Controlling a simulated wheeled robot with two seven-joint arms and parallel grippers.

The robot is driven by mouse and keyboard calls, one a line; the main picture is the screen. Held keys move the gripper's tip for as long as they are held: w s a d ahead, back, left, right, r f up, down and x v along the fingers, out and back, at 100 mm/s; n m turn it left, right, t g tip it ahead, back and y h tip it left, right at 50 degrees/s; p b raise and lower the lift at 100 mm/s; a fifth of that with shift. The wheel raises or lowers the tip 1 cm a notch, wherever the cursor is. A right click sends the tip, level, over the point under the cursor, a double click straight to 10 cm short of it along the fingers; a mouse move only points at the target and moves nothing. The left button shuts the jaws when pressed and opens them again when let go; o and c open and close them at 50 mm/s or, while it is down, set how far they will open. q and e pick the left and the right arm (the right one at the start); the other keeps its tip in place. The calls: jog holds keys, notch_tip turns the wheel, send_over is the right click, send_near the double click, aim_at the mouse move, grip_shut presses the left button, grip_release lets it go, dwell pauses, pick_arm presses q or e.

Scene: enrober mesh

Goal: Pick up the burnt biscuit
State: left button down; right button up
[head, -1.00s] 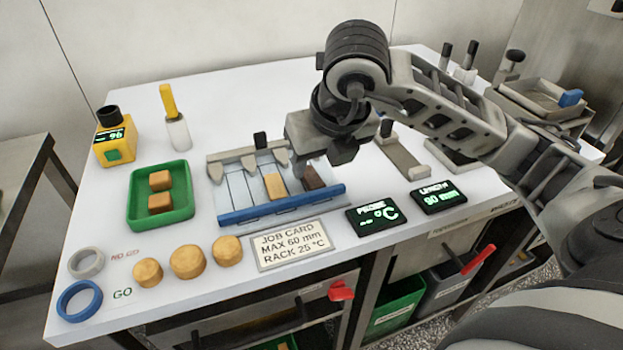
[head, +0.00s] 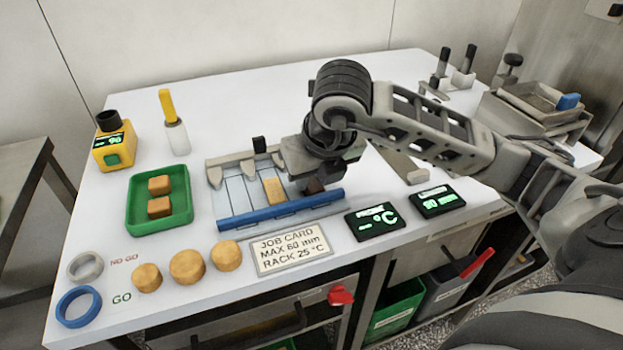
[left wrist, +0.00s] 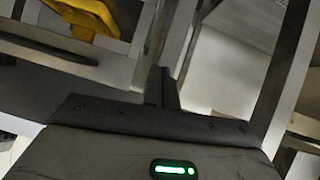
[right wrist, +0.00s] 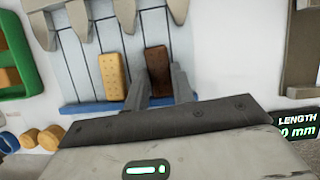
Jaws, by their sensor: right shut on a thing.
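The burnt biscuit (right wrist: 158,69) is dark brown and lies in the right-hand lane of the slotted rack (head: 232,197). In the head view its lower end (head: 314,187) shows beneath my right gripper (head: 312,180). My right gripper's fingers (right wrist: 160,90) are shut on the burnt biscuit from its two sides. A pale golden biscuit (head: 274,190) lies in the lane to its left; it also shows in the right wrist view (right wrist: 114,77). My left gripper (left wrist: 164,88) has its fingers together with nothing between them, away from the worktop; it is not in the head view.
A blue bar (head: 280,209) runs along the rack's front edge, and grey pointed dividers stand at its back. A green tray (head: 134,222) with two brown blocks is at left. A job card (head: 291,249) and two displays (head: 375,222) lie in front.

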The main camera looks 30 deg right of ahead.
aim_at(314, 187)
jog(key=shift+r, duration=0.1)
